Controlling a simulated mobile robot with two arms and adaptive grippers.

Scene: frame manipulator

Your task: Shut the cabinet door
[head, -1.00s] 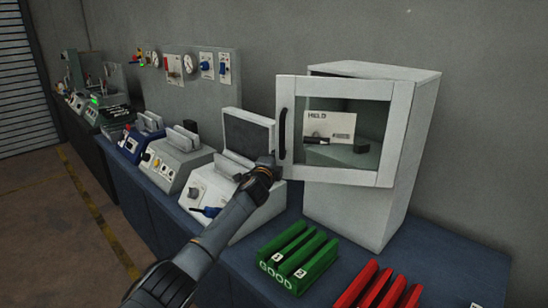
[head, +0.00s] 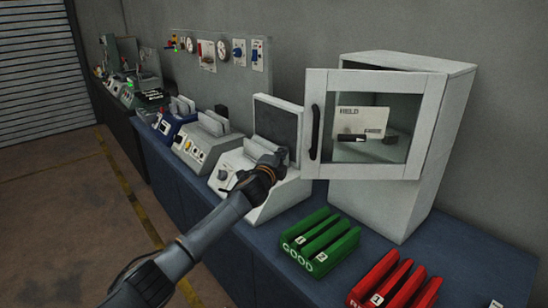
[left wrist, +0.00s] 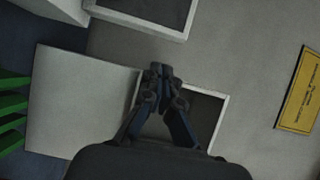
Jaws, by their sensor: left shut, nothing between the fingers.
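The white cabinet (head: 385,205) stands on the blue bench, and its framed glass door (head: 375,171) is ajar, swung out in front of the body. A dark upright handle (head: 313,133) is on the door's left side. A card lettered "HELD" (head: 365,118) shows through the glass. My left gripper (head: 279,158) is left of the door edge and seems apart from it, in front of the white device with the dark panel. In the left wrist view its fingers (left wrist: 165,76) are together with nothing between them. My right gripper is not in view.
The white device (head: 282,195) with its raised dark panel (head: 277,125) stands left of the cabinet. A green rack (head: 320,243) and a red rack (head: 395,283) lie on the bench in front. More instruments line the bench to the left. The floor at left is open.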

